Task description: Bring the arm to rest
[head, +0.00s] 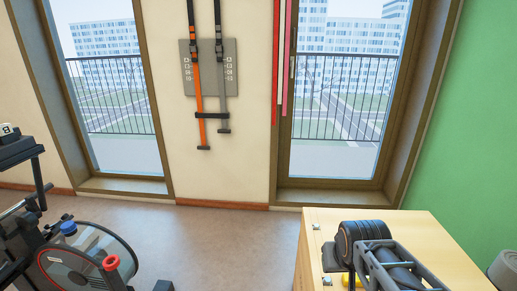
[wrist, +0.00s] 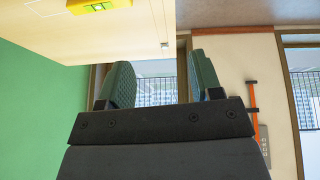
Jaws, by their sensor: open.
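My gripper (wrist: 160,82) shows in the wrist view with its two teal, ridged fingers apart. Nothing is between the fingers; a window and part of the wall show through the gap. The wrist view looks upside down, with the floor at the top. The gripper points toward the window wall, clear of the wooden box (wrist: 95,55) at the upper left. In the head view I cannot make out the fingers. Dark arm parts cover some of the wooden box (head: 432,236) there.
A yellow spirit level (wrist: 98,8) lies on the box. An exercise bike (head: 85,255) stands at the left in the head view. Straps (head: 200,105) hang on the wall between two windows. A green wall (head: 470,150) is at the right. Floor (head: 220,240) is clear between bike and box.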

